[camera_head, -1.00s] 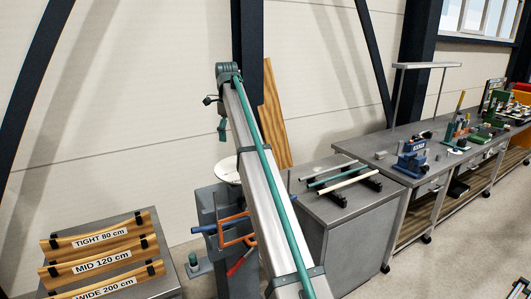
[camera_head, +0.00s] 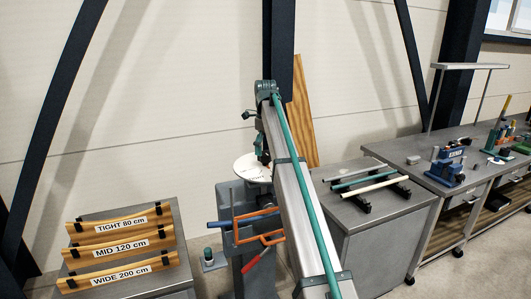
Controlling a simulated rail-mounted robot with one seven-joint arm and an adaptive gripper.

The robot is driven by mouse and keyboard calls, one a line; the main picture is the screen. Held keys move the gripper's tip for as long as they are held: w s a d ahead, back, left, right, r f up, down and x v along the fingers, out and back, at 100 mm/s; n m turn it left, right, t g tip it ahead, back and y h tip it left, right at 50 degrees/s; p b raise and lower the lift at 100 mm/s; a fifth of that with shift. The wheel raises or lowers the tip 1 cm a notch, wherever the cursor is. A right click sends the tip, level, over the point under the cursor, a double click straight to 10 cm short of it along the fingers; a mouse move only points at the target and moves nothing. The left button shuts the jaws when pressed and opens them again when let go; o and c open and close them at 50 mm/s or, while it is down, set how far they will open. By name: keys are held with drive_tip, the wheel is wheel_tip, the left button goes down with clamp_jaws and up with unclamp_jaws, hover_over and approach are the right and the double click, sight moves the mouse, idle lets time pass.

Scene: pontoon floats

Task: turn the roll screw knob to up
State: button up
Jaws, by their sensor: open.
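A grey pedestal machine (camera_head: 229,200) stands left of the large light-grey beam with a teal stripe, part of my arm. A round white dial plate (camera_head: 246,171) with dark lettering, too small to read, lies on top of it. I cannot make out the roll screw knob itself or its setting; my arm covers part of that area. My gripper (camera_head: 262,155) is small and dark in the picture, below the arm's far end and over or close to the dial plate. It is open; I see nothing held. I cannot tell whether it touches anything.
Orange bars (camera_head: 258,238), a blue rod (camera_head: 232,223) and a red handle (camera_head: 259,262) stick out from the machine. Wooden templates (camera_head: 121,224) lie on a stand at left. A grey cabinet (camera_head: 385,250) with rods and a workbench (camera_head: 425,172) stand right.

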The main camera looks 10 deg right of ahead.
drive_tip(key=shift+f+p, duration=0.35)
drive_tip(key=shift+f, duration=1.1)
drive_tip(key=c, duration=1.2)
drive_tip(key=shift+o, duration=0.2)
drive_tip(key=shift+n, duration=0.3)
